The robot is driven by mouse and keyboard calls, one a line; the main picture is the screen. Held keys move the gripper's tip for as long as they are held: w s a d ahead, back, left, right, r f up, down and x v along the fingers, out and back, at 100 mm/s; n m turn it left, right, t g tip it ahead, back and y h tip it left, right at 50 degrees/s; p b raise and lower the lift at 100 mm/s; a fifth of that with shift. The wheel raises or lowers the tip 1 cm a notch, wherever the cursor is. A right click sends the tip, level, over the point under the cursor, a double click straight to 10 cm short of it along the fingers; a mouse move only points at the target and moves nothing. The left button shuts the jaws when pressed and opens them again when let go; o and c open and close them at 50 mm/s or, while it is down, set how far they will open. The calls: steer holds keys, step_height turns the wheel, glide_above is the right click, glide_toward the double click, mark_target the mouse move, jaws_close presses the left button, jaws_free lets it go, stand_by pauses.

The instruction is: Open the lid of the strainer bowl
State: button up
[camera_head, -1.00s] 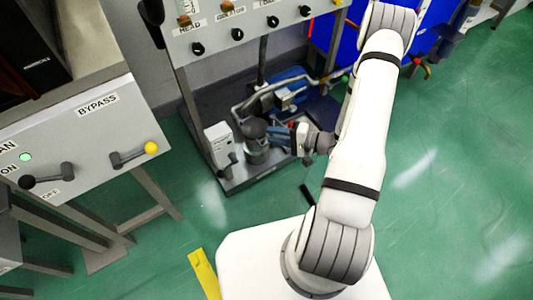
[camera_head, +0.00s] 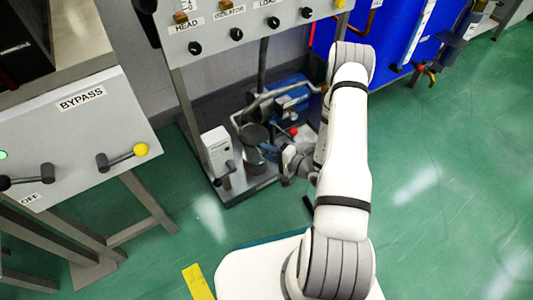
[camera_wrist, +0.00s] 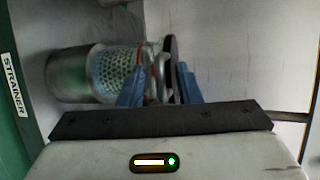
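The strainer bowl (camera_wrist: 80,72) is a metal cylinder lying sideways in the wrist view, with a perforated section and a red ring near its rim. Its dark lid (camera_wrist: 171,58) shows there nearly edge-on, to the right of the rim. In the head view the bowl (camera_head: 250,160) stands on the rig's base, with the dark round lid (camera_head: 254,134) at its top. My gripper (camera_wrist: 160,76) has its blue fingers apart, one on each side of the rim and lid edge. A gap shows beside the right finger. Whether a finger touches the lid is unclear.
The panel with knobs (camera_head: 250,28) overhangs the rig. A BYPASS cabinet (camera_head: 80,130) stands left. Green floor is clear at right.

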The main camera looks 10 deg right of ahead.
steer(key=shift+w+a, duration=0.1)
steer(key=shift+w, duration=0.05)
jaws_close()
steer(key=shift+f, duration=0.1)
stand_by(0.3)
